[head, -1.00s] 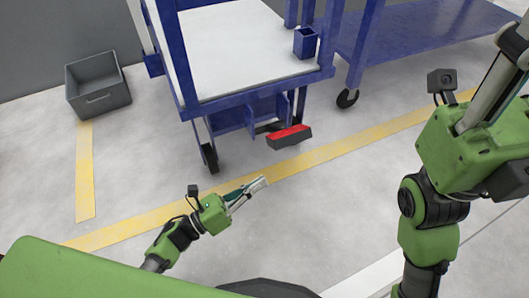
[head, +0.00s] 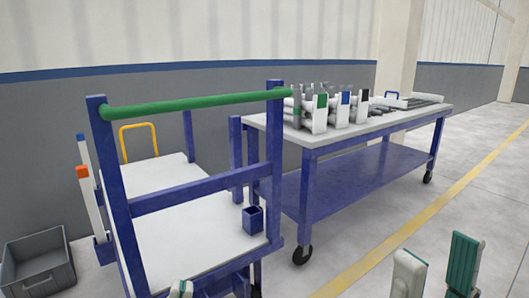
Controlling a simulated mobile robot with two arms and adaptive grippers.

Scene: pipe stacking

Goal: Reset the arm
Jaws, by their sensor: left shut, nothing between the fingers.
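My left gripper (head: 181,289) shows only as pale and green fingertips at the bottom edge, in front of the cart; they are together with nothing seen between them. My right gripper (head: 436,268) is at the lower right, above the floor. Its two pale and green fingers stand upright and apart, with nothing between them. The rest of both arms is out of view.
A blue cart (head: 188,198) with a green handle (head: 195,103) stands at left centre. A blue table (head: 345,139) behind it holds white holders (head: 320,113) and pipes. A grey crate (head: 38,262) is at the lower left. Floor is clear at right.

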